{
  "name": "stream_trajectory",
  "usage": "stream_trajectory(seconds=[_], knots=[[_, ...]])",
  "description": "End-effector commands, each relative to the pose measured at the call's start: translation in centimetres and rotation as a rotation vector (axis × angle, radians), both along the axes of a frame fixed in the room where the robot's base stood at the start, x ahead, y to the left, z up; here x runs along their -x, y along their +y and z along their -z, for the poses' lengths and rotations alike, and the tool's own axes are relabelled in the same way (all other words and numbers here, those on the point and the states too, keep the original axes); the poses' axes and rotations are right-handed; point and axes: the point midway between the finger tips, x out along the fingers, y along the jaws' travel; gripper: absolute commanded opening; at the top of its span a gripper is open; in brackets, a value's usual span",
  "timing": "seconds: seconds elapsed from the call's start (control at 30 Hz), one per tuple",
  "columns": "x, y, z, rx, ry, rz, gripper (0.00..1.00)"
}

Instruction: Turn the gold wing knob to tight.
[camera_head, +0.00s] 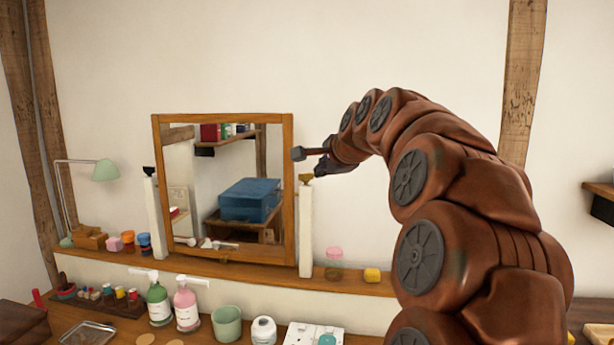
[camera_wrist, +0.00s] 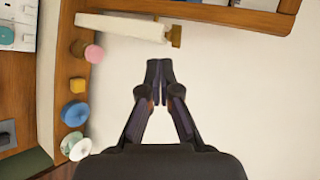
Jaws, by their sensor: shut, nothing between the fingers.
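The gold wing knob (camera_head: 306,177) sits on top of the white post (camera_head: 305,230) at the right side of the wood-framed mirror (camera_head: 289,150). In the wrist view the gold knob (camera_wrist: 175,36) shows at the end of the white post, which lies sideways in that picture. My gripper (camera_head: 320,171) is just right of the knob in the head view. In the wrist view my gripper (camera_wrist: 159,66) has its fingertips together and empty, below and slightly left of the knob. A gap shows between the fingertips and the knob there. The knob's exact turn is too small to tell.
A black knob (camera_head: 149,170) tops the left white post (camera_head: 153,215). A pink jar (camera_head: 334,264) and a yellow block (camera_head: 372,275) stand on the ledge right of the mirror. Bottles and cups crowd the desk below. The wall right of the post is bare.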

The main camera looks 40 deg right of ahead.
Motion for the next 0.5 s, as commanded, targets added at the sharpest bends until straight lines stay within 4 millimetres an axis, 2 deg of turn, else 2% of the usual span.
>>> stream_trajectory(seconds=[0.1,0.27,0.5], knots=[[0.2,-0.9,-0.5,-0.006,-0.018,0.023,0.0],[-0.7,-1.2,0.0,-0.008,-0.017,0.021,0.0],[-3.3,-2.4,1.7,-0.008,-0.015,0.021,0.0]])
